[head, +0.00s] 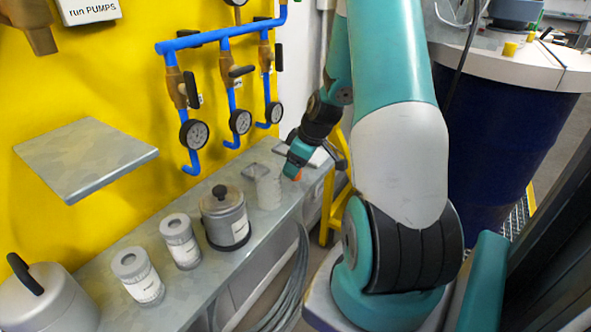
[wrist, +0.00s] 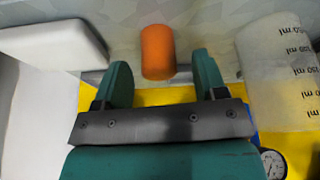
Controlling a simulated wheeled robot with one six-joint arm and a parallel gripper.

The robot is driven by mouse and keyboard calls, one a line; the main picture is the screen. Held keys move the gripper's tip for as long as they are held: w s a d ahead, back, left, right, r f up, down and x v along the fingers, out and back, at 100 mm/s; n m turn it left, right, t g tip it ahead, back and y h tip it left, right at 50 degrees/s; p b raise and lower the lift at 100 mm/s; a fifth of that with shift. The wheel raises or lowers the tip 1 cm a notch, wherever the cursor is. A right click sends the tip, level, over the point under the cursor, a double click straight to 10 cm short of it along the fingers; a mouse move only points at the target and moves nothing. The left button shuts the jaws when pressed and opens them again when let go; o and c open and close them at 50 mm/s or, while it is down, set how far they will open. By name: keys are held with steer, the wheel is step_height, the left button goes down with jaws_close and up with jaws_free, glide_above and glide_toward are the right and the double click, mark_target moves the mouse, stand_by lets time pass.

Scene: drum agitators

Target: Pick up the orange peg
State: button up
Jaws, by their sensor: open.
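The orange peg (wrist: 157,52) is a short upright-looking cylinder in the wrist view. My gripper (wrist: 162,66) is open, with one teal finger on each side of the peg near the fingertips. A gap shows between the peg and each finger, so nothing is gripped. In the head view, my gripper (head: 295,164) is low over the far end of the metal bench. Only a small orange bit of the peg (head: 298,177) shows there below the fingers.
A graduated translucent beaker (wrist: 278,70) stands close on the right in the wrist view. A white block (wrist: 50,42) is close on the left. Several grey canisters stand on the bench (head: 185,295) nearer the camera. Blue pipes (head: 222,36) with gauges hang above.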

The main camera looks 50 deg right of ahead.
steer(key=shift+w+f, duration=0.15)
steer(key=shift+f, duration=0.35)
steer(key=shift+c, duration=0.2)
steer(key=c, duration=1)
steer(key=shift+o, duration=0.2)
steer(key=shift+r, duration=0.1)
step_height(320, 180, up, 20)
